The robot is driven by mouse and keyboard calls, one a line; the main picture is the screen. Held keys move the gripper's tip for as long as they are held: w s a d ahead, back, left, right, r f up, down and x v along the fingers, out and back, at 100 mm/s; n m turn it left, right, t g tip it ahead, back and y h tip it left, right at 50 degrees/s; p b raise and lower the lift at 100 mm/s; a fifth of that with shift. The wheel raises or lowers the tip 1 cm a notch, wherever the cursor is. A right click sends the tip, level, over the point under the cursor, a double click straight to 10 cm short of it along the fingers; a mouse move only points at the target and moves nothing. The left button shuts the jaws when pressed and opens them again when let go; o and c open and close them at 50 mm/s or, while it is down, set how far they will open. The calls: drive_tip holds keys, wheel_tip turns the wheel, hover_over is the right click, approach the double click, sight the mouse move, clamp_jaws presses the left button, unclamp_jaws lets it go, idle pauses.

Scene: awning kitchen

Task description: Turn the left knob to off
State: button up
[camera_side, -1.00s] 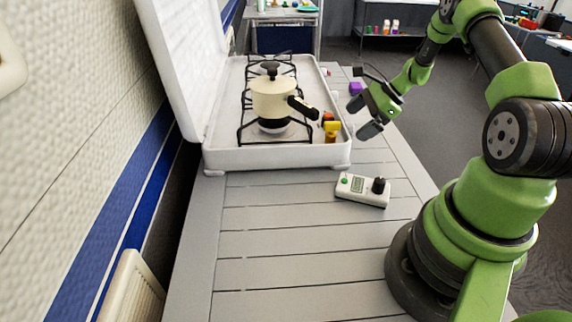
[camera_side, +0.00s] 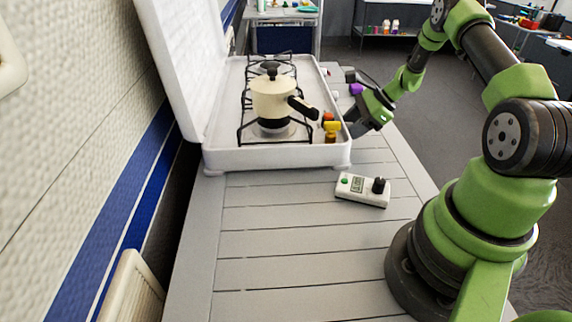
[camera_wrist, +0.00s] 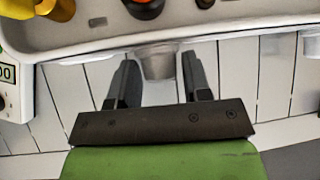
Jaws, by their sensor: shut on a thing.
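The white camping stove (camera_side: 280,158) stands open on the slatted table, its lid up at the left. In the wrist view its front rim (camera_wrist: 90,48) crosses the top. A grey left knob (camera_wrist: 158,62) sticks out from that front wall. My gripper (camera_wrist: 160,78) has one finger on each side of this knob and is shut on it. In the side view my gripper (camera_side: 354,129) is at the stove's right-hand edge, and the knob is hidden there. A second, paler knob (camera_wrist: 312,45) shows at the right of the wrist view. The left knob's marking cannot be read.
A cream pot (camera_side: 272,98) with a black handle stands on the burner rack. Small yellow (camera_side: 332,127) and orange (camera_side: 327,117) things sit on the stove's near rim. A white device (camera_side: 362,190) with display and black dial lies on the table; its foreground is clear.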

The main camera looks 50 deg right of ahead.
drive_tip(key=shift+w+d+m+g+y, duration=0.15)
drive_tip(key=shift+m+g+y, duration=0.45)
drive_tip(key=shift+g+y, duration=0.4)
drive_tip(key=o, duration=1.4)
drive_tip(key=shift+c, duration=0.2)
drive_tip(key=shift+r, duration=0.1)
drive_tip(key=v, duration=0.6)
drive_tip(key=shift+a+r, duration=0.25)
drive_tip(key=shift+r, duration=0.3)
drive_tip(key=shift+w, duration=0.1)
